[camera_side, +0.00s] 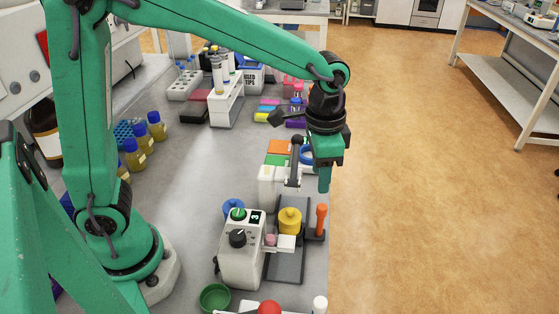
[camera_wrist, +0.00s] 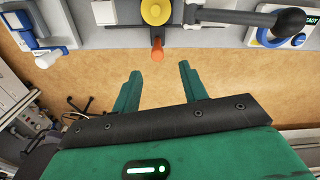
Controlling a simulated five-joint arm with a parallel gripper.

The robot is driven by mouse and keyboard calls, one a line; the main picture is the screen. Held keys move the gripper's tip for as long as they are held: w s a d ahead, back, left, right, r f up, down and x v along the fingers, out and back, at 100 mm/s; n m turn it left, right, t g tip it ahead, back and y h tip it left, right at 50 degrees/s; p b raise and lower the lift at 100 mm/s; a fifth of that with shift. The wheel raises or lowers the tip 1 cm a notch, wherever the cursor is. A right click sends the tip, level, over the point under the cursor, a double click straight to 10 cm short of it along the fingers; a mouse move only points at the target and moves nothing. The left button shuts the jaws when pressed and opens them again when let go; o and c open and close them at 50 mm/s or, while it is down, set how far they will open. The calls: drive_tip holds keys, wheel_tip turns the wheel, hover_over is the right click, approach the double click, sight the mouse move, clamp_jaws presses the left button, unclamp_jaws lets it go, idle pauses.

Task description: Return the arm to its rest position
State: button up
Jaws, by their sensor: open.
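My gripper (camera_wrist: 158,78) is open and empty, with two green fingers spread apart in the wrist view. In the side view my gripper (camera_side: 324,185) hangs pointing down above the right edge of the bench, with one finger hiding the other. My arm reaches out across the bench from the left, with its upper link high over the bench. Below the gripper is a small device with a yellow knob (camera_side: 290,220) and an orange handle (camera_side: 320,219). The gripper appears apart from them.
A white control box (camera_side: 242,250) with a green knob stands at the bench front. A green bowl (camera_side: 214,297) sits near it. Several yellow-filled bottles (camera_side: 134,154) stand on the left. A white rack (camera_side: 226,103) stands farther back. The floor (camera_side: 430,190) to the right is clear.

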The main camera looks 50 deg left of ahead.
drive_tip(key=s+a+r+n+t, duration=0.2)
drive_tip(key=s+a+r+n, duration=0.1)
drive_tip(key=s+a, duration=0.4)
drive_tip(key=s+a+r+n+t, duration=0.3)
drive_tip(key=s+a+r, duration=0.1)
drive_tip(key=s+a, duration=0.3)
drive_tip(key=shift+s+a, duration=0.2)
idle(1.5)
